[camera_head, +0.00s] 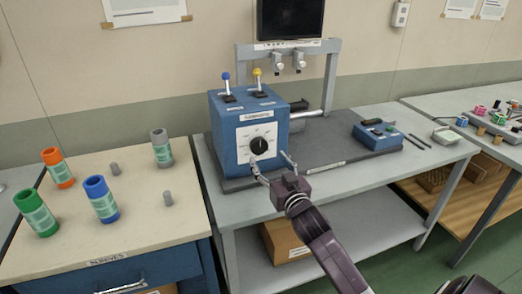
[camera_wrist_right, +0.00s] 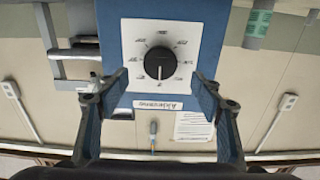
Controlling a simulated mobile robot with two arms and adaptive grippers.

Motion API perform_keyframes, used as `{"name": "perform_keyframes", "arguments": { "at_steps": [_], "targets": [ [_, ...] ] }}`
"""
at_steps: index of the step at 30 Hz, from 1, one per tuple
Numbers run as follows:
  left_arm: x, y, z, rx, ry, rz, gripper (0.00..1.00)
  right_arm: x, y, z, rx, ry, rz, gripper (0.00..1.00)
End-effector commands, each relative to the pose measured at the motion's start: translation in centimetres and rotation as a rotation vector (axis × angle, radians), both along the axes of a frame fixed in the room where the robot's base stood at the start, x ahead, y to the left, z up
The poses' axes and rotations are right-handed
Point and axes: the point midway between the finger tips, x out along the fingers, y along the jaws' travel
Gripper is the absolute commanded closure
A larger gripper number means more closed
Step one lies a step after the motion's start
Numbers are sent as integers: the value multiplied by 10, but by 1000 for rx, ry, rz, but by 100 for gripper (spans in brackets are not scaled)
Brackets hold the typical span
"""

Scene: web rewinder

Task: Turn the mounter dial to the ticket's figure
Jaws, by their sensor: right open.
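The mounter dial is a round black knob (camera_head: 258,146) on a white scale plate on the front of a blue box (camera_head: 222,150). The knob (camera_wrist_right: 159,63) also shows in the right wrist view, with a light mark pointing down in that picture; the scale figures are too small to read. My right gripper (camera_head: 272,164) is open in front of the plate. In the right wrist view its fingertips (camera_wrist_right: 159,82) stand on either side of the knob, apart from it, with nothing between them. I cannot pick out a readable ticket. My left gripper is out of view.
Two levers, blue (camera_head: 226,80) and yellow (camera_head: 257,77), stand on the box. A smaller blue unit (camera_head: 377,135) sits right on the bench. Coloured sleeves, such as a blue one (camera_head: 102,199), stand on the left table. A dark monitor (camera_head: 290,18) hangs behind.

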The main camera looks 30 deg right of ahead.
Motion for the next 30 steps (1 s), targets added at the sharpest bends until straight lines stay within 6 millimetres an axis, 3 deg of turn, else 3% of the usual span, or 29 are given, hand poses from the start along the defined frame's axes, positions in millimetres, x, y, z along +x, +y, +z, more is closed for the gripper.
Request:
{"name": "perform_keyframes", "arguments": {
  "at_steps": [9, 15, 26, 30],
  "targets": [
    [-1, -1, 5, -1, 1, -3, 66, 45, -11, 2, 0, 0, 0, 40],
    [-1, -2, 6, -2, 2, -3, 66, 65, -15, 0, 0, 1, 1, 40],
    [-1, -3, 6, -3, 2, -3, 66, 70, -16, -1, 0, 2, 0, 40],
    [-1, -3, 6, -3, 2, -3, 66, 70, -16, -1, 0, 2, 1, 52]
  ]
}}
